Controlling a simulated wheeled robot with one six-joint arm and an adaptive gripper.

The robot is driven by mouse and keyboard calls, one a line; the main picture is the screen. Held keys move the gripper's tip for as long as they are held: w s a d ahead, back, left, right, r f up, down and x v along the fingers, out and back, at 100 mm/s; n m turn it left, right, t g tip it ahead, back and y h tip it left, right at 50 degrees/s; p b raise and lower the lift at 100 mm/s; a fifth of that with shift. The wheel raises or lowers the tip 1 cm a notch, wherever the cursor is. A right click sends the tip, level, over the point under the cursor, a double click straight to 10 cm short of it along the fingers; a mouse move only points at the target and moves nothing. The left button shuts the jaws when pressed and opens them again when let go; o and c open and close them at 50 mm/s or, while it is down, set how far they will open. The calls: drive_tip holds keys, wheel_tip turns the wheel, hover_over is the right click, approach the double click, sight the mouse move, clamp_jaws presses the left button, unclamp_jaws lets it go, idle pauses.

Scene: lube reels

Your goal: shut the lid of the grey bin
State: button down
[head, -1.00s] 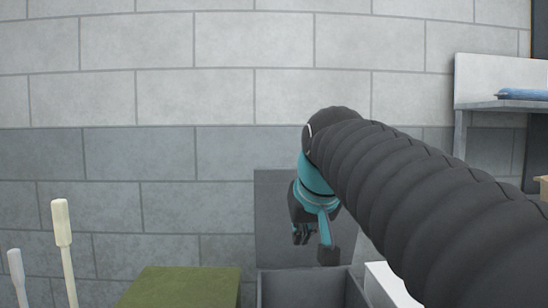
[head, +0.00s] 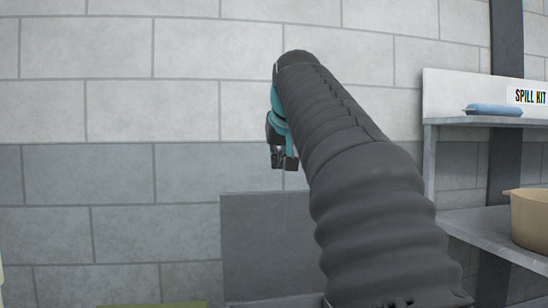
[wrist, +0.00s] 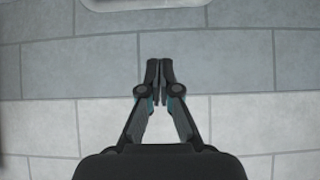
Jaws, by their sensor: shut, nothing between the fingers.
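The grey bin's lid (head: 265,240) stands upright against the block wall in the head view, so the bin is open. Only a strip of the bin's body (head: 275,302) shows at the bottom edge, and my arm covers the lid's right part. My gripper (head: 284,164) is above the lid's top edge, apart from it in the picture, with the fingers pointing down. In the wrist view my gripper (wrist: 160,66) is shut and empty in front of the wall.
A green top (head: 150,305) shows at the lower left. On the right are a shelf (head: 465,121) with a blue roll (head: 493,109), a spill kit sign (head: 530,97) and a tan tub (head: 530,220). A pale, rounded thing (wrist: 145,4) at the wrist view's top is unclear.

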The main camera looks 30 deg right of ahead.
drive_tip(key=shift+w+f+b, duration=0.2)
drive_tip(key=shift+f+b, duration=0.25)
drive_tip(key=shift+f, duration=1)
drive_tip(key=shift+w+f+b, duration=0.15)
drive_tip(key=shift+f+b, duration=0.3)
drive_tip(key=shift+f, duration=1)
drive_tip(key=shift+f, duration=0.1)
